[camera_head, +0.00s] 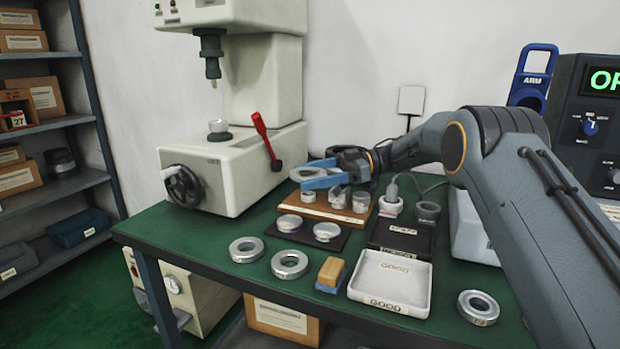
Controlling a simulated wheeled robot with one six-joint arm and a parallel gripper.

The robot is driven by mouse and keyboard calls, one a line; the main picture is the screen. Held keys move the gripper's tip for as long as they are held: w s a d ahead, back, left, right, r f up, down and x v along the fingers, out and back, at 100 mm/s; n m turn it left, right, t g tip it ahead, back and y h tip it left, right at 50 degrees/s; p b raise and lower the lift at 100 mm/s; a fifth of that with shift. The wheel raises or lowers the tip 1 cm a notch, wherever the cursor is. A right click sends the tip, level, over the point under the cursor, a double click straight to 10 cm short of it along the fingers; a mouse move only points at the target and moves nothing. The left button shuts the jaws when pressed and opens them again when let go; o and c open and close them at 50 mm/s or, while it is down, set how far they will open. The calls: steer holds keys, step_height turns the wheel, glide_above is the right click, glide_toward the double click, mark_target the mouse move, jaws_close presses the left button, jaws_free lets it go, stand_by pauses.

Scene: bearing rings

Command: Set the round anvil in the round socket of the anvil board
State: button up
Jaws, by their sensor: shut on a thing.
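My gripper (308,174) reaches in from the right with its blue fingers shut on a round, pale metal piece, which I take for the round anvil (304,173). The fingers partly cover it, and its underside is hard to make out. It is held above the back left part of the anvil board (290,208), a brown wooden block with a label on its front edge. Several small grey metal cylinders show at the board, including one at its right end (361,202). The gripper and these pieces hide the sockets, so I cannot tell which is the round one.
The tester (235,165) with its red lever (265,138) stands left of the board. In front are a black mat (312,243) with two discs, a black tray (402,237), a white GOOD tray (391,283) and loose rings (289,264).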

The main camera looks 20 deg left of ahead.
steer(key=shift+r, duration=0.1)
steer(key=o, duration=1.7)
steer(key=shift+c, duration=0.2)
